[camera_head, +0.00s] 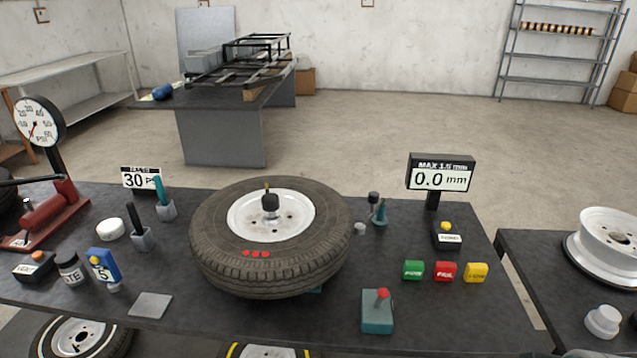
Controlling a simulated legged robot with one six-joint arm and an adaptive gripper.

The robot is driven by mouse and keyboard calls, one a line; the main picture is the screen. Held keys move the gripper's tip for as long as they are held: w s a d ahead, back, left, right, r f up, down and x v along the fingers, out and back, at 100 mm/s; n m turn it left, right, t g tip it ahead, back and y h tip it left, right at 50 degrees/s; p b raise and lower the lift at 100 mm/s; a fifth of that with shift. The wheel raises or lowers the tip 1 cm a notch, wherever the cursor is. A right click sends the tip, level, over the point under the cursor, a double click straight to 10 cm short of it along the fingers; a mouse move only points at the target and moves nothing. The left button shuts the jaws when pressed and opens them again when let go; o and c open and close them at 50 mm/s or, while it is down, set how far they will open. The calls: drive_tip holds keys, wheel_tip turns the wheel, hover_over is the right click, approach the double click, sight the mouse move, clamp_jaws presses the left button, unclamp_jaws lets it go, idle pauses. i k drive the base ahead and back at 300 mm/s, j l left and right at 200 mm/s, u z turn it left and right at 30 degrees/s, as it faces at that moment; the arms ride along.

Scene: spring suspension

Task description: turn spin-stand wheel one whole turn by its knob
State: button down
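The spin-stand wheel (320,248) is a black tyre on a white rim (245,222), lying slightly tilted above the dark bench in the middle of the view. A black knob-like piece (270,202) stands up at the rim's centre, with a small orange tip behind it. I cannot tell whether this is the turning knob or the hub. A little of a teal part shows under the tyre; the rest of the stand is hidden. My gripper is not in view.
A gauge display (440,178) reads 0.0 mm at the back right. A teal box with a red-topped lever (377,318) stands front right, near green, red and yellow blocks (445,271). A dial gauge (40,122), pen holders and small bottles stand on the left.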

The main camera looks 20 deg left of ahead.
sight(308, 236)
drive_tip(key=j+u, duration=0.1)
drive_tip(key=j, duration=0.3)
drive_tip(key=i+j+u, duration=0.15)
drive_tip(key=j, duration=0.25)
drive_tip(key=i+j+u, duration=0.1)
drive_tip(key=j, duration=0.3)
